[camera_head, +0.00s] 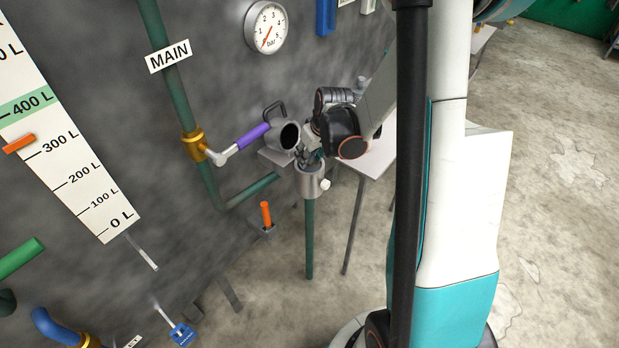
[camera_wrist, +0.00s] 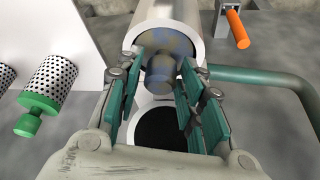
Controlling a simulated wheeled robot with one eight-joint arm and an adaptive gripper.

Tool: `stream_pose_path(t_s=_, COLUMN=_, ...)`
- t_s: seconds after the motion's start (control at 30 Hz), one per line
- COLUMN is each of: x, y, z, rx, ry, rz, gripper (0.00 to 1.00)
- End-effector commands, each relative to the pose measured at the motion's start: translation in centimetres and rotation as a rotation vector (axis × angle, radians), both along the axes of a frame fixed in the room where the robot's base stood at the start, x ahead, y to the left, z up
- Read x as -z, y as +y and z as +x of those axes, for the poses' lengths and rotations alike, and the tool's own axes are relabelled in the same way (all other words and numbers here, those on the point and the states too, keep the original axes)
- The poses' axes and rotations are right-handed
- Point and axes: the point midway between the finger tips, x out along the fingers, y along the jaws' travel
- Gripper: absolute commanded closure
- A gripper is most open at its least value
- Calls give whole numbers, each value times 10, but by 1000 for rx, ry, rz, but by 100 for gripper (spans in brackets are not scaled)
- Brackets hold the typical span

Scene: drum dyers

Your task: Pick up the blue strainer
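The blue strainer (camera_wrist: 168,42) shows in the wrist view as a blue-grey body with brownish patches. It sits inside a pale, round, open-ended housing (camera_wrist: 205,22). Its knob (camera_wrist: 160,76) points toward my gripper (camera_wrist: 164,78). My gripper is open, with its teal finger pads on either side of the knob; I cannot tell whether they touch it. In the head view my gripper (camera_head: 312,156) is at the mouth of the metal housing (camera_head: 312,184) on top of a green pipe. The strainer cannot be made out in the head view.
A perforated strainer with a green knob (camera_wrist: 28,123) lies at the left in the wrist view. A dark round opening (camera_wrist: 160,128) shows below the strainer. A purple-handled valve (camera_head: 252,137), an orange handle (camera_head: 265,213) and a pale table (camera_head: 372,162) are close by.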

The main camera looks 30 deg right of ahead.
Motion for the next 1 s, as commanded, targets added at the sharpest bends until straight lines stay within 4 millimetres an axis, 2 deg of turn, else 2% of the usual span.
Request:
stream_pose_path(t_s=0.07, x=7, y=0, z=2, rx=0, ry=0, rz=0, gripper=65)
stream_pose_path(t_s=0.27, x=6, y=0, z=2, rx=0, ry=0, rz=0, gripper=65)
stream_pose_path(t_s=0.43, x=6, y=0, z=3, rx=0, ry=0, rz=0, gripper=100)
stream_pose_path(t_s=0.83, x=4, y=0, z=3, rx=0, ry=0, rz=0, gripper=100)
stream_pose_path(t_s=1.0, x=-9, y=0, z=3, rx=0, ry=0, rz=0, gripper=100)
